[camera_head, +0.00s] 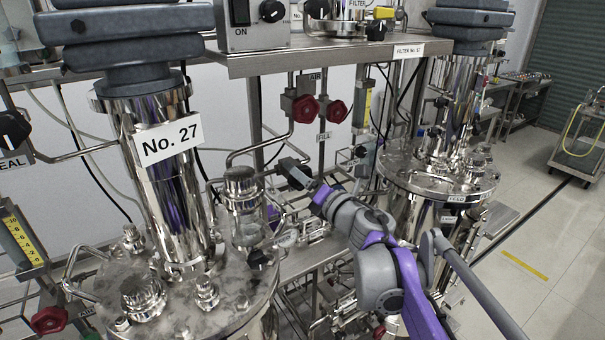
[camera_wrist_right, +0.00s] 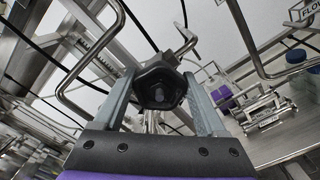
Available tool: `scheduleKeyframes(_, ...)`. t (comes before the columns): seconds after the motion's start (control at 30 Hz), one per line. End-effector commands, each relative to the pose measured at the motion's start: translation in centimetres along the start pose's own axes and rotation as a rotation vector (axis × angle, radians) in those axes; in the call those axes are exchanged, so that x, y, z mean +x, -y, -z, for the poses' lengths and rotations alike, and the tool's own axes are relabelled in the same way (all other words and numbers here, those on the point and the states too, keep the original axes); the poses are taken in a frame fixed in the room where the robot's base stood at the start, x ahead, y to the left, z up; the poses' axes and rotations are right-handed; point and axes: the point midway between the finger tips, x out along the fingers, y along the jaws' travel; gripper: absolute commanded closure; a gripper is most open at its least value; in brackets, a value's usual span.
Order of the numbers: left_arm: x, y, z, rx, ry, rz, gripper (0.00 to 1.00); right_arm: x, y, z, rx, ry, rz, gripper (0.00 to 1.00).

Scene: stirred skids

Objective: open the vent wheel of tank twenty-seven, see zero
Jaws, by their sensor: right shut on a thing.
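Tank No. 27 is a shiny steel vessel with a round lid (camera_head: 225,285) and a tall column carrying the label "No. 27" (camera_head: 171,143). My right gripper (camera_head: 283,168) reaches in from the right, just behind and right of the small glass-sided pot (camera_head: 244,205) on this lid. In the right wrist view its two fingers (camera_wrist_right: 158,88) are shut on a black lobed wheel (camera_wrist_right: 160,87), one finger on each side. No gauge reading is legible. My left gripper is not in view.
Red wheels (camera_head: 305,108) hang under the steel shelf (camera_head: 330,57) behind. A second tank (camera_head: 438,180) stands to the right. A bent steel pipe (camera_wrist_right: 90,60) runs close left of the fingers in the wrist view.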

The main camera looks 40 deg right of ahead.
Motion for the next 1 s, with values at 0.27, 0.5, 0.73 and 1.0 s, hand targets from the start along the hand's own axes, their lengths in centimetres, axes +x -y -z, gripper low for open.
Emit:
scheduleKeyframes(0.27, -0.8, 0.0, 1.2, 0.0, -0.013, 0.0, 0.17, 0.1, -0.3, -0.3, -0.248, 0.004, -0.001, 0.82)
scheduleKeyframes(0.5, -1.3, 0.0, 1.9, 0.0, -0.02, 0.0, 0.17, 0.1, -0.4, -0.2, -0.417, 0.004, -0.001, 0.82)
scheduleKeyframes(0.73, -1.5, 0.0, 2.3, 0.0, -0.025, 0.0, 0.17, 0.1, -0.4, -0.2, -0.514, 0.003, -0.001, 0.82)
scheduleKeyframes(1.0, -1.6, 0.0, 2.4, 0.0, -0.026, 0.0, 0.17, 0.1, -0.4, -0.1, -0.557, 0.003, 0.0, 0.82)
